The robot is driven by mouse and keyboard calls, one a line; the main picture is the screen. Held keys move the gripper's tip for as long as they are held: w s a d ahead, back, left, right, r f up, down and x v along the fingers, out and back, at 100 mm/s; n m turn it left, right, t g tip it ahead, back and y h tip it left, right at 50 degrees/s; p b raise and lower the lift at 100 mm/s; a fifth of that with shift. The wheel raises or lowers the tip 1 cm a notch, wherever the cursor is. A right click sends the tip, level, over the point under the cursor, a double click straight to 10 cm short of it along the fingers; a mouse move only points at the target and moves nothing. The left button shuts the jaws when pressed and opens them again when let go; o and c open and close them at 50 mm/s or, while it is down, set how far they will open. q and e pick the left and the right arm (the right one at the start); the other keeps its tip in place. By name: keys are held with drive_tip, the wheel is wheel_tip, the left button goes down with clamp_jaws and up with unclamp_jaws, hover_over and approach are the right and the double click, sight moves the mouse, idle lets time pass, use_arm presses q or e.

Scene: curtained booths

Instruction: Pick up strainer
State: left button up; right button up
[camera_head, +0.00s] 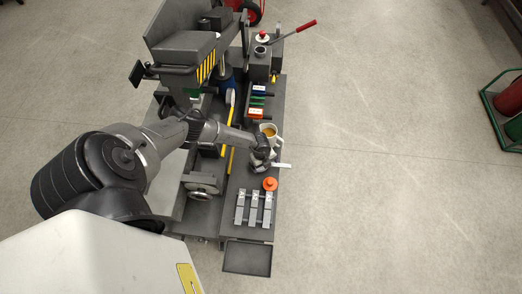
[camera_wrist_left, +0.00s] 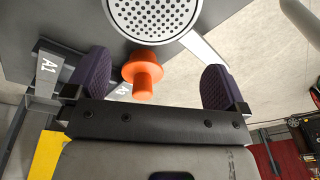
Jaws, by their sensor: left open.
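The strainer (camera_wrist_left: 155,14) is a round perforated plate with a pale rim, cut off by the top edge of the left wrist view. A flat pale handle (camera_wrist_left: 205,50) runs from it to the lower right. In the head view only a pale strip of the handle (camera_head: 283,165) shows; my gripper hides the rest. My left gripper (camera_head: 262,160) is over the grey bench beside the strainer. In the wrist view its dark ridged fingers (camera_wrist_left: 155,80) are spread wide and hold nothing, with the strainer beyond them. My right gripper is in neither view.
An orange knob-shaped piece (camera_head: 270,184) stands close to the strainer. Grey labelled holders (camera_head: 255,208) are nearer, a mug with orange contents (camera_head: 269,130) is farther along. Coloured blocks (camera_head: 257,100) and a red-handled press (camera_head: 262,60) stand at the far end.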

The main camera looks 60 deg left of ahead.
use_arm(q)
drive_tip(key=a, duration=0.2)
drive_tip(key=a+f+y, duration=0.1)
drive_tip(key=shift+s+a+f+g+b, duration=0.1)
drive_tip(key=shift+s+a+g+b, duration=0.05)
drive_tip(key=shift+s+g+b, duration=0.2)
drive_tip(key=f+b, duration=0.1)
drive_tip(key=f, duration=0.1)
drive_tip(key=f+b, duration=0.1)
drive_tip(key=shift+a+f+b, duration=0.3)
drive_tip(key=shift+a+f, duration=0.05)
drive_tip(key=shift+f+b, duration=0.35)
drive_tip(key=shift+f, duration=0.2)
drive_tip(key=c, duration=0.6)
drive_tip(key=shift+r, duration=0.1)
